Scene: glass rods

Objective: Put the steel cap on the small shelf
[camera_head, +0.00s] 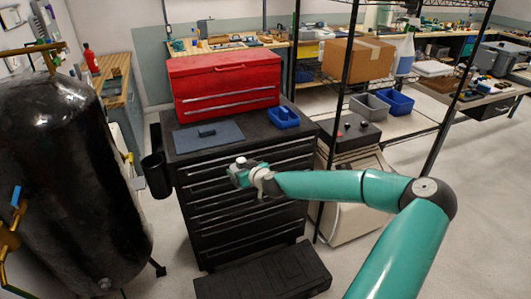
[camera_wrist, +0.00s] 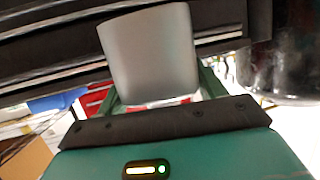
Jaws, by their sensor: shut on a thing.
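My gripper (camera_head: 238,172) is in front of the black tool cabinet, at about the height of its upper drawers. It is shut on a plain grey-silver cylinder, the steel cap (camera_wrist: 150,55), which fills the upper middle of the wrist view between the two green fingers. In the head view only a small pale part of the cap (camera_head: 241,160) shows at the gripper. The cap is clear of any surface. I cannot tell which surface is the small shelf; a tall black-framed rack (camera_head: 446,127) with shelves stands to the right.
The black cabinet (camera_head: 240,215) carries a red toolbox (camera_head: 225,82), a blue-grey mat with a dark block, and a blue bin (camera_head: 283,117). A dark tank (camera_head: 65,190) stands at left. A cardboard box (camera_head: 357,60) and bins sit on the rack. A black case lies on the floor.

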